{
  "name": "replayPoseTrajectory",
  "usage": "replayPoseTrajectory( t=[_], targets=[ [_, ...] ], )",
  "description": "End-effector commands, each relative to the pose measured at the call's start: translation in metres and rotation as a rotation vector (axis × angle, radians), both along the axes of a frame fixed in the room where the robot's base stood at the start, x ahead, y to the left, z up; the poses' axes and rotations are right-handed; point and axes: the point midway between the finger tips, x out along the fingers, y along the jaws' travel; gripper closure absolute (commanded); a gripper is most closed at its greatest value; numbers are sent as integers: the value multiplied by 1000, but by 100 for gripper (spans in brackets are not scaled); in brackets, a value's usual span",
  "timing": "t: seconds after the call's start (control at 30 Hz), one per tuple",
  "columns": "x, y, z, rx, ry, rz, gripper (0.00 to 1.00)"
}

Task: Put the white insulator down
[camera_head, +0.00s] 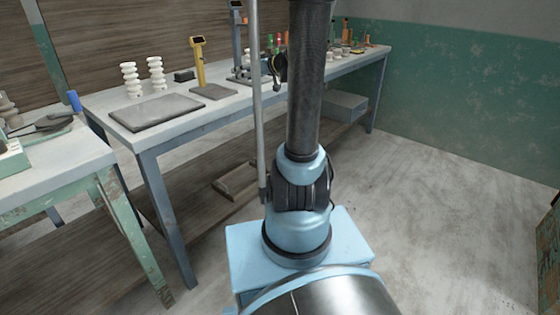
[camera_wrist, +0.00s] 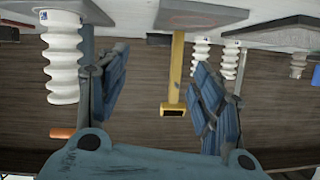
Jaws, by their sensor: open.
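A white ribbed insulator (camera_wrist: 62,65) with a small blue mark shows at the left of the wrist view, where the scene appears upside down. A white pair also shows in the head view, left (camera_head: 131,80) and right (camera_head: 157,75).
A yellow post device (camera_head: 198,62) with a dark plate stands on the long bench (camera_head: 222,108). A dark flat mat (camera_head: 156,111) lies near its left end. Small items and coloured bottles stand farther along. Open floor lies at the right. My column hides part of the bench.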

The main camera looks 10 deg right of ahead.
Motion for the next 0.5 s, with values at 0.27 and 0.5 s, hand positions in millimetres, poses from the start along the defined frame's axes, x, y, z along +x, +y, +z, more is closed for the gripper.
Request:
replayPoseTrajectory(
  t=[0.27, 0.5],
  targets=[
    [-96, 30, -37, -78, 268, 20, 39],
    [-180, 33, -77, -169, 494, -29, 39]
  ],
)
